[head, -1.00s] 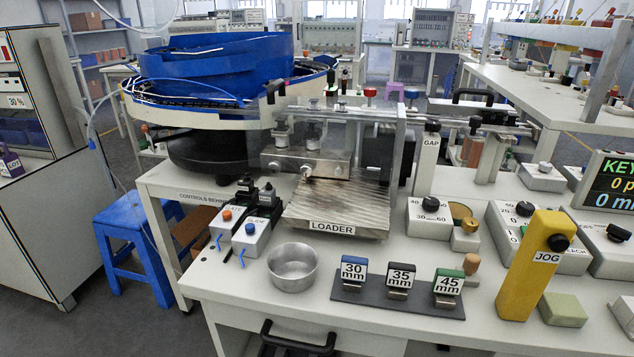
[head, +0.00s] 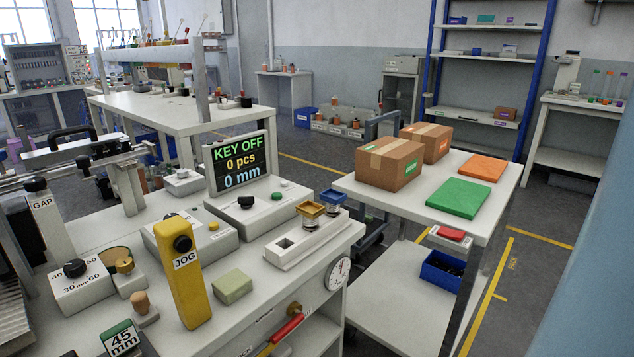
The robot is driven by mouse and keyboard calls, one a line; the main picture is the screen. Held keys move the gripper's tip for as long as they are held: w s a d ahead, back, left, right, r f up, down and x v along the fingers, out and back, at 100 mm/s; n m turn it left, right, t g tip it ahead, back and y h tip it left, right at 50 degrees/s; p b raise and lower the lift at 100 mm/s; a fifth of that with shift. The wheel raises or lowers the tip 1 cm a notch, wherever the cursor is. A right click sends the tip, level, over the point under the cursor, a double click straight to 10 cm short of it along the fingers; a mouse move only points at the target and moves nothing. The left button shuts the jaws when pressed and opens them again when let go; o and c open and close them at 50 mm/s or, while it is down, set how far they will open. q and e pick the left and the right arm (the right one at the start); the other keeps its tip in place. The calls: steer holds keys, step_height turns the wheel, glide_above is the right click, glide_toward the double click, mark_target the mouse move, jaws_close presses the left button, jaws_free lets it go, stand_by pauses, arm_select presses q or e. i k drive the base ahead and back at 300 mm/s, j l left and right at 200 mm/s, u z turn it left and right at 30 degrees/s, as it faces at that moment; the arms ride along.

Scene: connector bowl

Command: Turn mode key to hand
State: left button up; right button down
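The display (head: 240,163) reads "KEY OFF", "0 pcs" and "0 mm". It stands on a sloped grey control box (head: 285,208) with a black knob (head: 245,202) and a small green button (head: 277,196). I cannot tell whether this knob is the mode key. A brass fitting with a red-handled piece (head: 287,328) is at the bench's front side, near a partly cut-off label. Neither of my grippers is in the head view.
The yellow JOG post (head: 188,275) stands upright at the bench front, beside a greenish block (head: 232,287). A white holder with two cups (head: 300,237) sits near the right edge. A cart with cardboard boxes (head: 389,165) stands at right, with floor between.

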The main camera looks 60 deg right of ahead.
mark_target(247, 202)
steer(key=z, duration=1.4)
